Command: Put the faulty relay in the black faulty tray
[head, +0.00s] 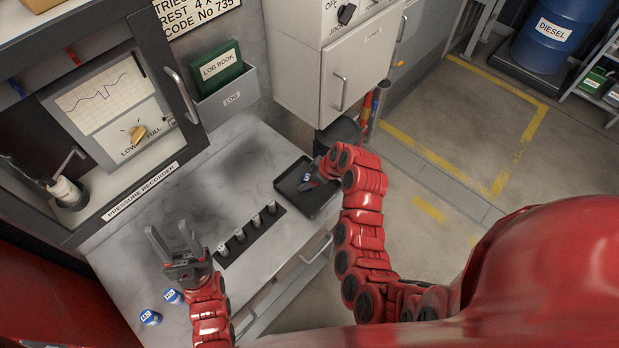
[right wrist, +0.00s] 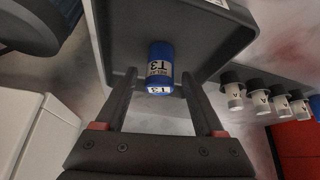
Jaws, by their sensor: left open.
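A blue relay with a white label reading T3 (right wrist: 160,68) is at the black tray (head: 318,207); the tray also shows in the right wrist view (right wrist: 110,35). The relay shows small in the head view (head: 306,178). My right gripper (right wrist: 159,72) is over the tray, its fingers apart on either side of the relay with a gap at each side. Two more blue relays (head: 150,318) (head: 172,296) stand on the bench at lower left. My left gripper (head: 168,231) is open and empty above the bench near them. No frame shows which relay is faulty.
A dark strip (head: 262,228) with several small white, dark-capped units (head: 238,235) lies between my left gripper and the tray. The pressure recorder cabinet (head: 105,90) stands at left, the green log book (head: 220,68) behind. Bare bench (head: 225,165) lies behind the strip.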

